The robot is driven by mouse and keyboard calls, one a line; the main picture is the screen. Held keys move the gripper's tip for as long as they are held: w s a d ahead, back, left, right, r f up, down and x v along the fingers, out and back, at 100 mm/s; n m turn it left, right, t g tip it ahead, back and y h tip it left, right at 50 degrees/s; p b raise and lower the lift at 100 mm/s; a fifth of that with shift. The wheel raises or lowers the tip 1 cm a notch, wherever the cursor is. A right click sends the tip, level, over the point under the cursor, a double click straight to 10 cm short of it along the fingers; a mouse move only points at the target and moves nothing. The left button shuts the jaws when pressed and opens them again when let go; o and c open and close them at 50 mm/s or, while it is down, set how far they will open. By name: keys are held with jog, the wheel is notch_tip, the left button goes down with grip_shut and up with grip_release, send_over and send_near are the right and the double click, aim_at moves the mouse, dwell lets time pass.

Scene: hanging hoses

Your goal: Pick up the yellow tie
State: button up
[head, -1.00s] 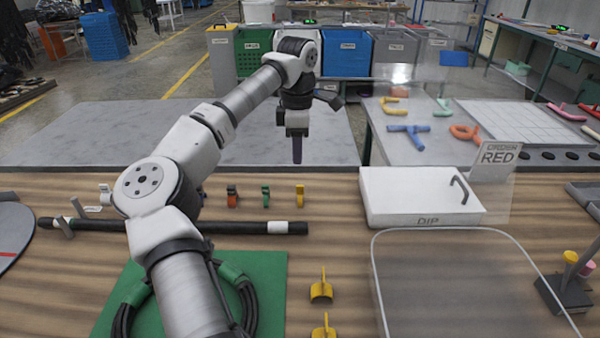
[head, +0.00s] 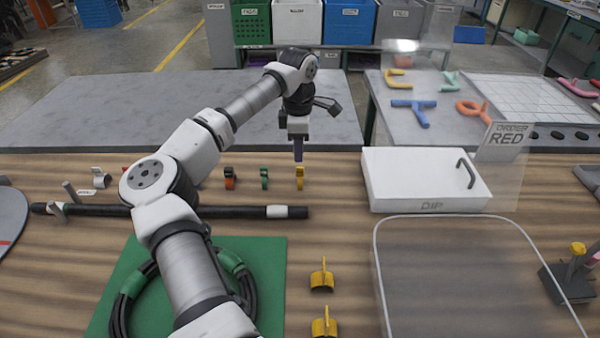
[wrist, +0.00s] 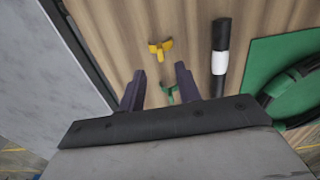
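The small yellow tie (head: 299,178) stands on the wooden bench at the right end of a short row of ties, near the bench's far edge. My gripper (head: 298,157) points down just above and behind it in the head view. In the wrist view, the yellow tie (wrist: 160,48) lies ahead of the fingertips. My gripper (wrist: 160,72) is open there, its two dark fingers apart with nothing held. A green tie (wrist: 172,93) shows between the fingers, lower in that view. No contact with the yellow tie is visible.
A green tie (head: 264,178) and an orange one (head: 230,178) stand left of the yellow tie. A black hose (head: 180,211) with a white band lies in front. Two yellow saddle-shaped pieces (head: 321,276) sit nearer. A white DIP box (head: 415,182) stands right.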

aim_at(300, 167)
jog(key=f+p, duration=0.1)
jog(key=f, duration=0.4)
jog(key=shift+s+d+p, duration=0.1)
jog(key=shift+d+p, duration=0.1)
jog(key=shift+p, duration=0.15)
jog(key=shift+r, duration=0.1)
grip_shut()
